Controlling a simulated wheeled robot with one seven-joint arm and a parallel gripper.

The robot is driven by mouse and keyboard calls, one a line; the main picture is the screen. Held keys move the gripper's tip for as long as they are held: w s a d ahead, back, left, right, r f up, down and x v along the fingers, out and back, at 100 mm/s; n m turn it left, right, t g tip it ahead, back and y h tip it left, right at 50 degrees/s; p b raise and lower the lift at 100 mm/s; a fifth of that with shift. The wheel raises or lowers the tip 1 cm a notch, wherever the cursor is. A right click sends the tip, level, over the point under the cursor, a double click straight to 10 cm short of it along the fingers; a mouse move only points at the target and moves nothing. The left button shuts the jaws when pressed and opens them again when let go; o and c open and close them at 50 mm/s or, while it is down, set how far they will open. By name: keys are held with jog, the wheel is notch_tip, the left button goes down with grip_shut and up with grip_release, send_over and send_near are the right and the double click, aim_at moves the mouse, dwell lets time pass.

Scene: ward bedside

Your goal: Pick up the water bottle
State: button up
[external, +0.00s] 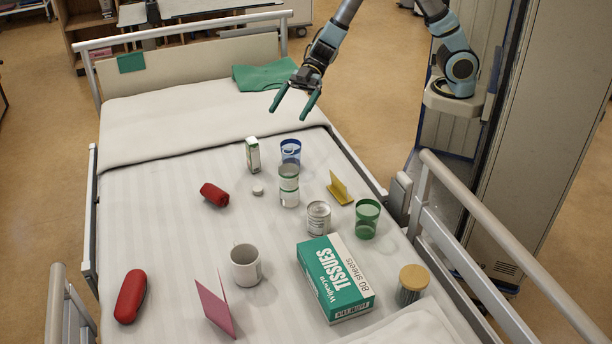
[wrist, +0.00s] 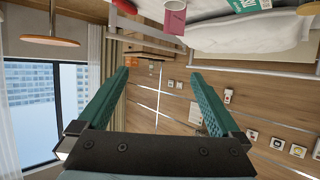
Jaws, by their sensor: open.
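The likely water bottle is a clear cylinder with a green and white label (external: 289,187), standing upright mid-bed in the external view. It stands just in front of a blue tumbler (external: 290,151), and its top is hard to make out. My gripper (external: 289,114) is open and empty, with two green fingers pointing down, in the air above the far part of the bed. It is apart from the bottle and appears higher up in the picture. In the wrist view my open gripper (wrist: 158,74) has nothing between its fingers, and I cannot make out the bottle there.
A mug (external: 245,265) and tissue box (external: 335,280) stand nearer. A bed rail (external: 480,255) runs along the right.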

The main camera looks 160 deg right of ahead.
send_near(285, 197)
jog(key=x, duration=0.5)
jog(key=shift+r, duration=0.1)
jog(key=x, duration=0.5)
jog(key=shift+f+b, duration=0.3)
grip_shut()
